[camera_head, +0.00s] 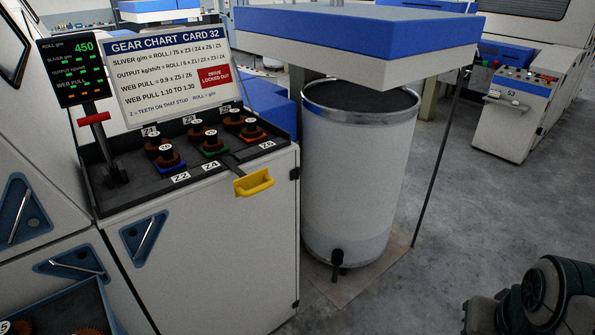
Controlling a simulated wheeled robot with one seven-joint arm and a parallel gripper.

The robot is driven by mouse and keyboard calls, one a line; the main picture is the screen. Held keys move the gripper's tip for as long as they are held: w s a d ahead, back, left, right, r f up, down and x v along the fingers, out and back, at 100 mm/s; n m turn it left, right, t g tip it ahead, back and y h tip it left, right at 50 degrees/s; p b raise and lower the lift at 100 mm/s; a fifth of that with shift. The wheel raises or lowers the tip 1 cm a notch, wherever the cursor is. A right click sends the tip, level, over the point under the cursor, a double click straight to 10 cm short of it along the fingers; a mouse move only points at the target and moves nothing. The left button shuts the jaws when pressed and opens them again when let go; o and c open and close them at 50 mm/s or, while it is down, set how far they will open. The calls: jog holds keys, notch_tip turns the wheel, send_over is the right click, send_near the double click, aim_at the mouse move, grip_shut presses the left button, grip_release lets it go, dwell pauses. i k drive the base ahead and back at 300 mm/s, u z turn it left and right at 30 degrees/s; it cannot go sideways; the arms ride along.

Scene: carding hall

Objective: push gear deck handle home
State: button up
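The yellow gear deck handle (254,182) sticks out at the front right of the gear deck (107,203), on a dark bar that reaches back between the gears. The deck is a dark tray on top of a pale cabinet, with several brown gears on coloured bases and labels such as Z2, Z4 and Z6. Nothing touches the handle. Dark jointed parts of my arm show at the lower right, well apart from the handle. My gripper's fingers are not in view.
A gear chart card (170,68) reading "DRIVE LOCKED OUT", a display (74,70) showing 450 and a red-handled lever (94,119) stand over the deck. A tall white can (352,185) stands right of the cabinet, near a thin pole (440,165).

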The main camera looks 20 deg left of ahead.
aim_at(247, 185)
jog(key=u, duration=0.05)
jog(key=i, duration=0.6)
jog(key=u, duration=0.85)
jog(key=i, duration=0.5)
jog(key=u, duration=0.6)
